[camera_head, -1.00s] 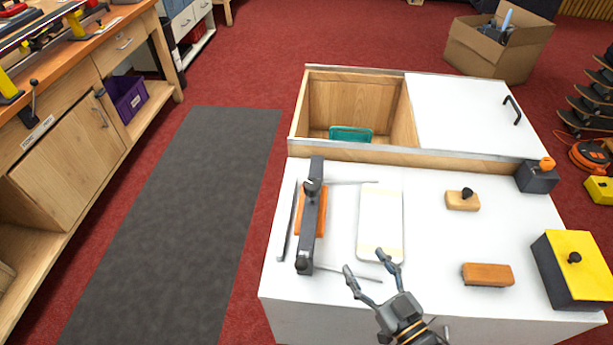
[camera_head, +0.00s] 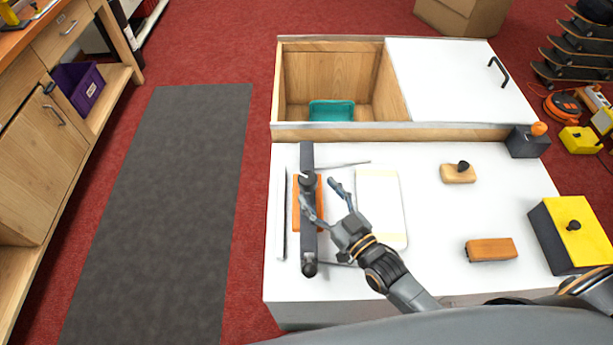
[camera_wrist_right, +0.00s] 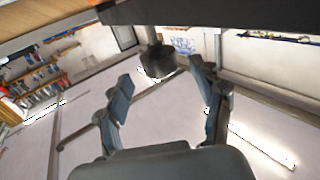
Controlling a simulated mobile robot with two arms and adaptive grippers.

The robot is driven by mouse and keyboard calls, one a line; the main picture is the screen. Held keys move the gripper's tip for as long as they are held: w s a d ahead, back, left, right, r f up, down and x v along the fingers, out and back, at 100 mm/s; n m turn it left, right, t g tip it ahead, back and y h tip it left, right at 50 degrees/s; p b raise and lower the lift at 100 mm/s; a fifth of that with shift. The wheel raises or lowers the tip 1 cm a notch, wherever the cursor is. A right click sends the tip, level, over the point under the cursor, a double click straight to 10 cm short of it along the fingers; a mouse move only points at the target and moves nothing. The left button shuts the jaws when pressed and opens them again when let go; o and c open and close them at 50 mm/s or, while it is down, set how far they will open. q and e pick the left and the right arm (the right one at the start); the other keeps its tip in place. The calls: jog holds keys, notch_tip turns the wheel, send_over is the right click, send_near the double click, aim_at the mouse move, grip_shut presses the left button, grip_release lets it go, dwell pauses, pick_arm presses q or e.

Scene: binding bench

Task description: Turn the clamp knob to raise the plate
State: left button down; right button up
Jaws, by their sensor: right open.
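A dark clamp bar (camera_head: 308,237) spans the left part of the white bench top, above an orange piece (camera_head: 298,207). One dark knob (camera_head: 307,181) sits toward the bar's far end and another dark knob (camera_head: 309,269) at its near end. My right gripper (camera_head: 320,194) is open, with its fingers spread beside and over the bar just on the near side of the far knob. In the right wrist view, a dark knob (camera_wrist_right: 157,61) shows between the open fingers, slightly beyond their tips, apart from both. My left gripper is not in view.
A pale pad (camera_head: 378,184) lies right of the clamp. A knobbed wooden block (camera_head: 458,174), an orange block (camera_head: 491,249) and a yellow-topped box (camera_head: 581,229) stand farther right. An open bin with a teal tray (camera_head: 331,111) is behind. The bench middle is clear.

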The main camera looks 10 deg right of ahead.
aim_at(313, 187)
jog(key=x, duration=0.5)
jog(key=shift+w+a, duration=0.1)
jog(key=shift+w, duration=0.1)
jog(key=shift+y, duration=0.3)
jog(key=c, duration=1.2)
